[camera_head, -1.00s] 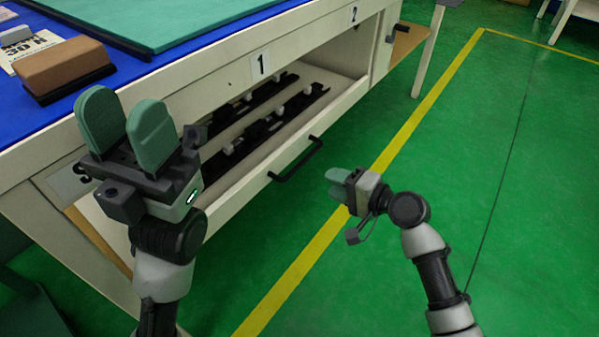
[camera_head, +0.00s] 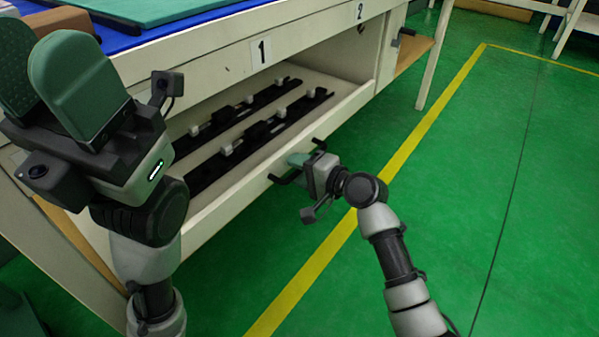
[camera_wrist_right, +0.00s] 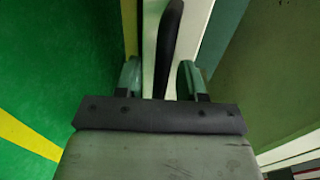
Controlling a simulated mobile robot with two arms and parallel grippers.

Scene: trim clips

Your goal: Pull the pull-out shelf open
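The pull-out shelf (camera_head: 250,192) is a pale tray under the tabletop, below the label 1. Its black bar handle (camera_head: 284,179) is on the front panel and shows as a dark bar in the right wrist view (camera_wrist_right: 169,35). My right gripper (camera_head: 297,160) is at the handle. The grip does not look closed. My left gripper (camera_head: 48,70) is raised at the left, fingers apart and empty, hiding part of the bench.
Black strips with white clips (camera_head: 262,130) lie in the shelf. A workbench with a blue top (camera_head: 125,40) stands above it. A wooden board (camera_head: 408,62) sticks out at the bench's right end. The green floor (camera_head: 480,200) in front is clear, with a yellow line.

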